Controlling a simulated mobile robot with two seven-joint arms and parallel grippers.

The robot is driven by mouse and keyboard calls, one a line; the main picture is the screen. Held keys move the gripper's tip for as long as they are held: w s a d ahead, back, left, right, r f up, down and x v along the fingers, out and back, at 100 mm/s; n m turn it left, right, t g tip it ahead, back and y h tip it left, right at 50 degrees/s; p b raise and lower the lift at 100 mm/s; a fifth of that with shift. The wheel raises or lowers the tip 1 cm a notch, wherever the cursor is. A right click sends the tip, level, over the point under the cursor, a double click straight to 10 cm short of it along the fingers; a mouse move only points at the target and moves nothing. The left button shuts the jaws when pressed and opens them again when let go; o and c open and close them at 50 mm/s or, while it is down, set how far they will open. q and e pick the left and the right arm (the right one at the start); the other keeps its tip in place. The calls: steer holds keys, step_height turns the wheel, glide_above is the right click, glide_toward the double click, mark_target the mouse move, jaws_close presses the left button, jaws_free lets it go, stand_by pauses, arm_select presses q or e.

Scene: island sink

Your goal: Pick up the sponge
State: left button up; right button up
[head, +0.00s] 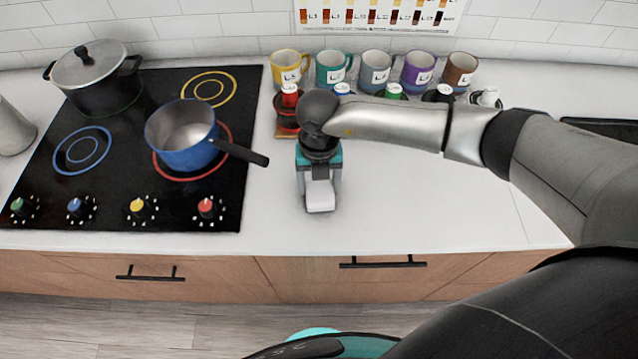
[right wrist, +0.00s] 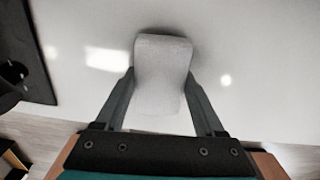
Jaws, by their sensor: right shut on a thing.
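The sponge (head: 320,197) is a small pale grey-white block over the white counter, right of the stove. My right gripper (head: 319,203) points down at it, with one finger on each side. In the right wrist view, the sponge (right wrist: 162,85) sits between the two dark fingers of the right gripper (right wrist: 161,78), which is shut on its sides. I cannot tell whether the sponge still touches the counter. My left gripper is not in view.
A blue pot (head: 182,150) stands on the black cooktop (head: 120,190), its handle reaching toward my right gripper. A lidded pot (head: 100,85) is behind it. Several mugs (head: 376,72) and small capped bottles line the back. The counter (head: 430,200) right of the gripper is clear.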

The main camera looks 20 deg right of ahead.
mark_target(319, 184)
step_height(319, 184, up, 20)
steer(key=shift+f, duration=0.25)
steer(key=o, duration=0.8)
steer(key=shift+c, duration=0.2)
steer(key=c, duration=0.6)
steer(key=shift+f, duration=0.1)
